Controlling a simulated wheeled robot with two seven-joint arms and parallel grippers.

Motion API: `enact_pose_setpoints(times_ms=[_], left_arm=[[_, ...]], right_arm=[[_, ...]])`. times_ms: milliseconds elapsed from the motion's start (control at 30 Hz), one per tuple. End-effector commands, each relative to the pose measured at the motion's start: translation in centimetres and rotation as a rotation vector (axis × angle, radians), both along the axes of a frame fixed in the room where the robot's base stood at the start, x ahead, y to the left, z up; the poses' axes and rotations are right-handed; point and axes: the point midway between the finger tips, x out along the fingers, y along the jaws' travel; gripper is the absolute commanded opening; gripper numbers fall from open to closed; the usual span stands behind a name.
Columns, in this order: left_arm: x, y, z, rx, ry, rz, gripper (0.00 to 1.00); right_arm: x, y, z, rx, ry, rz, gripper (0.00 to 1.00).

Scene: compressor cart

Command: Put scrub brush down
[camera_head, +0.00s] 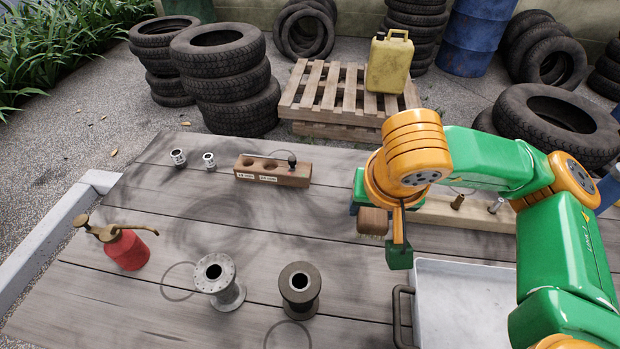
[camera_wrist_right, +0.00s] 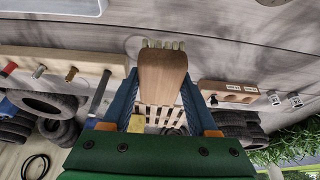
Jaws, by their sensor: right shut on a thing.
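The scrub brush (camera_head: 373,221) is a brown wooden block with pale bristles. In the right wrist view it shows as a wooden body (camera_wrist_right: 163,78) with a row of bristles at its far end. My right gripper (camera_head: 380,224) is shut on it, with the blue fingers on both sides of the wood. The brush is over the wooden table (camera_head: 210,240), in front of the long rack and behind the white tray. I cannot tell whether its bristles touch the table. My left gripper is not in view.
A white tray (camera_head: 465,300) with a dark handle lies at the front right. A long wooden rack (camera_head: 440,211) with pegs stands behind my right arm. A labelled block (camera_head: 272,171), two spools (camera_head: 219,284) and a red sprayer (camera_head: 126,250) are further left. The table's middle has bare room.

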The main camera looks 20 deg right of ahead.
Motion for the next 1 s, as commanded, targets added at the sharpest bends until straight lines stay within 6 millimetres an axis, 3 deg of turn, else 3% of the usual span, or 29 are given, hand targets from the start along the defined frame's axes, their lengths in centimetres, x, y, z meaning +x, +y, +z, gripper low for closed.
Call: enact_pose_setpoints(times_ms=[133,233,367,500,700,833,1000], left_arm=[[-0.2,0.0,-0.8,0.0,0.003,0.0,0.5],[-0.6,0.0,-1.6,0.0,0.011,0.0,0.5],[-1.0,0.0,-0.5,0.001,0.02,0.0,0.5],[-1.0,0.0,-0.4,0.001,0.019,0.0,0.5],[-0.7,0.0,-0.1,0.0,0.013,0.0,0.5],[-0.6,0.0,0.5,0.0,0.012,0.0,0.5],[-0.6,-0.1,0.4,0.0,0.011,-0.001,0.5]], right_arm=[[1.1,-0.4,-1.0,0.005,0.004,-0.017,0.07],[4.1,-1.2,-2.8,0.007,0.011,-0.021,0.07],[8.4,-2.3,-3.9,0.003,0.007,-0.02,0.07],[11.1,-2.9,-7.7,0.003,0.005,-0.016,0.07],[13.1,-3.4,-10.5,0.002,0.006,-0.013,0.07],[13.0,-3.4,-12.7,0.001,0.004,-0.012,0.07],[13.1,-3.4,-13.1,0.001,-0.002,-0.012,0.07]])
